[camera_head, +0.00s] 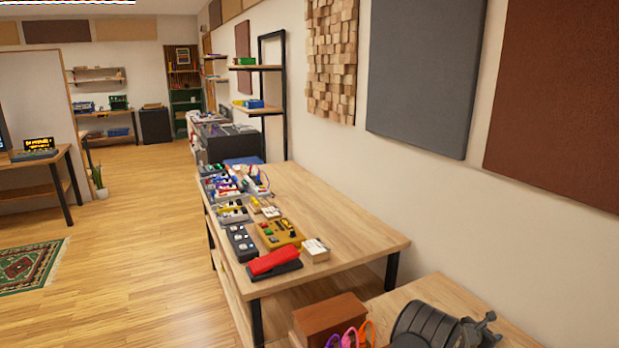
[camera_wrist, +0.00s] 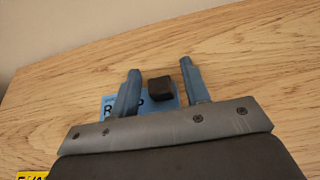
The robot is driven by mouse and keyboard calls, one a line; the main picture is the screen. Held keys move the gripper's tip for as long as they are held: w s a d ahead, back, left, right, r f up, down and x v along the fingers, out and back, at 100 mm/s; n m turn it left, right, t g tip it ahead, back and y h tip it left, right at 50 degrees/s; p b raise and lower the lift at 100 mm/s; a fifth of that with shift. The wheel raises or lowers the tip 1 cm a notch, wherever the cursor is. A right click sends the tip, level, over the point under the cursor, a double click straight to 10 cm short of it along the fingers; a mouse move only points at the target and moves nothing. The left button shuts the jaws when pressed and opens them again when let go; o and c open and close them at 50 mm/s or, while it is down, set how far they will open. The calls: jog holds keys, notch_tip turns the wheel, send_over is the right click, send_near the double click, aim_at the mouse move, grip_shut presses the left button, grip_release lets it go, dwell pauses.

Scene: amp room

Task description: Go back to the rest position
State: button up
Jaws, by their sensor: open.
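My gripper (camera_wrist: 160,67) shows in the wrist view with its two blue fingers spread apart and nothing pressed between them. Beyond the jaws is a wooden surface (camera_wrist: 250,75). A small dark block (camera_wrist: 160,89) appears between the fingers, apart from both. It is over or on a blue label (camera_wrist: 109,102) with partly hidden dark letters. I cannot tell from this view how far below the fingers the block is. In the head view the gripper cannot be clearly made out.
A wooden table (camera_head: 345,225) holds several pedals, including a red one (camera_head: 273,262) and a yellow one (camera_head: 279,232), along its left side. Its right part is clear. A nearer wooden surface (camera_head: 450,292) bears a brown box (camera_head: 328,318) with coloured cables. Wall panels (camera_head: 425,75) line the right.

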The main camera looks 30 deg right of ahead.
jog(key=r, duration=0.2)
jog(key=s+r, duration=0.1)
jog(key=r, duration=0.2)
jog(key=s+a+r, duration=0.3)
jog(key=s+r, duration=0.4)
jog(key=s, duration=0.3)
jog(key=w+a+r, duration=0.4)
jog(key=w+a, duration=0.8)
jog(key=w, duration=0.4)
jog(key=w+a+r, duration=0.1)
jog(key=w+a, duration=0.2)
jog(key=a, duration=0.6)
jog(key=w+a+r, duration=0.2)
jog(key=w+a, duration=0.2)
jog(key=a, duration=0.6)
jog(key=shift+a+r, duration=0.15)
jog(key=shift+a, duration=0.05)
jog(key=shift+d, duration=0.1)
jog(key=s+d+f, duration=0.1)
jog(key=s+d, duration=0.3)
jog(key=d, duration=0.5)
jog(key=s+d+f, duration=0.2)
jog(key=s+d, duration=0.2)
jog(key=d, duration=0.6)
jog(key=shift+s+d+f, duration=0.15)
jog(key=shift+d+f, duration=0.1)
jog(key=shift+d, duration=0.05)
